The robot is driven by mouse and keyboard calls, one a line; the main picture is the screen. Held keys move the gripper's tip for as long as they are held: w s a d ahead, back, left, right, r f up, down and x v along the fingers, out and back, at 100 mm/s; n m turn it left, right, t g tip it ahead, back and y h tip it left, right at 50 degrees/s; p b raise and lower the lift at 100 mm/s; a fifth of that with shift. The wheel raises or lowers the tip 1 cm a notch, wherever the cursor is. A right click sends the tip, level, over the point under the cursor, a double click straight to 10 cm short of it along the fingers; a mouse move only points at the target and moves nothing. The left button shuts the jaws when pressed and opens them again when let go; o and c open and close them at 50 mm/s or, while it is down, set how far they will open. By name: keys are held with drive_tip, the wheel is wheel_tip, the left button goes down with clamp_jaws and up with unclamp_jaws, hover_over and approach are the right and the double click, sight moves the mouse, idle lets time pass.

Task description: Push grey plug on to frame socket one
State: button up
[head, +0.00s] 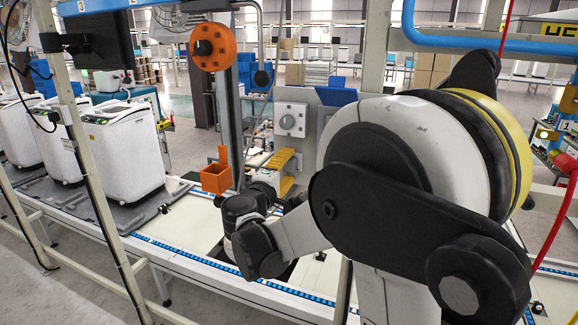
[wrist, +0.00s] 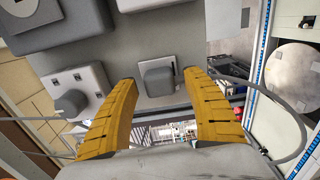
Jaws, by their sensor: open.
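My gripper (wrist: 160,78) is open in the wrist view, its two yellow fingers spread wide. A grey block-shaped fitting (wrist: 158,80) sits on the grey panel (wrist: 122,62), framed between the fingertips. It may be the grey plug, but I cannot tell, nor whether the fingers touch it. To its left is a pale box with a rounded grey knob (wrist: 70,102). I cannot tell which fitting is frame socket one. In the head view, my gripper (head: 290,170) is beside the frame, below a grey box with a round knob (head: 289,121). My arm hides much of the right side.
An orange reel (head: 212,46) hangs above an orange open bin (head: 216,178) left of my gripper. A conveyor (head: 190,225) runs below, with white machines (head: 124,150) at the left. In the wrist view, a grey cable (wrist: 290,158) curves right of the fingers.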

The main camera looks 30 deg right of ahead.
drive_tip(key=shift+w+d, duration=0.4)
drive_tip(key=shift+d, duration=0.1)
drive_tip(key=shift+b, duration=0.4)
idle(0.8)
clamp_jaws()
drive_tip(key=shift+s+a, duration=0.1)
drive_tip(key=shift+a, duration=0.1)
drive_tip(key=shift+v, duration=2.85)
